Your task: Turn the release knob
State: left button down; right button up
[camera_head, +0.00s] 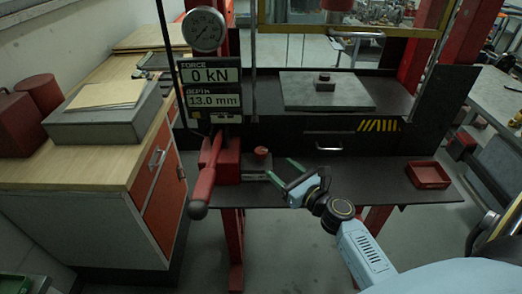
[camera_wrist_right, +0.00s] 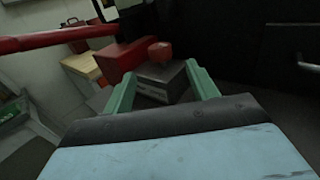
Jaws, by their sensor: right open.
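The release knob (camera_head: 262,152) is a small round red knob on a dark block (camera_head: 255,172), beside the red pump body (camera_head: 229,160). In the right wrist view the knob (camera_wrist_right: 160,51) stands on top of the dark block (camera_wrist_right: 163,78), beyond the fingertips. My right gripper (camera_head: 281,170) is open and empty, just right of the block. In its wrist view the green fingers (camera_wrist_right: 160,80) are spread, with the block showing between them and the knob a little above the gap. I cannot tell if a finger touches the block. My left gripper is not in view.
A red lever handle (camera_head: 207,176) slants down left of the knob. A red tray (camera_head: 428,174) sits at the right of the dark shelf. A gauge (camera_head: 204,28) and a readout (camera_head: 211,88) of 0 kN and 13.0 mm hang above. The shelf between block and tray is mostly clear.

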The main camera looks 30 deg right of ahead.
aim_at(266, 156)
jog(key=w, duration=0.6)
jog(key=w+a, duration=0.1)
jog(key=w, duration=0.3)
jog(key=shift+a, duration=0.1)
jog(key=c, duration=1)
jog(key=shift+o, duration=0.2)
jog(key=shift+n+y, duration=0.6)
jog(key=shift+y, duration=0.3)
jog(key=o, duration=1)
jog(key=shift+c, duration=0.2)
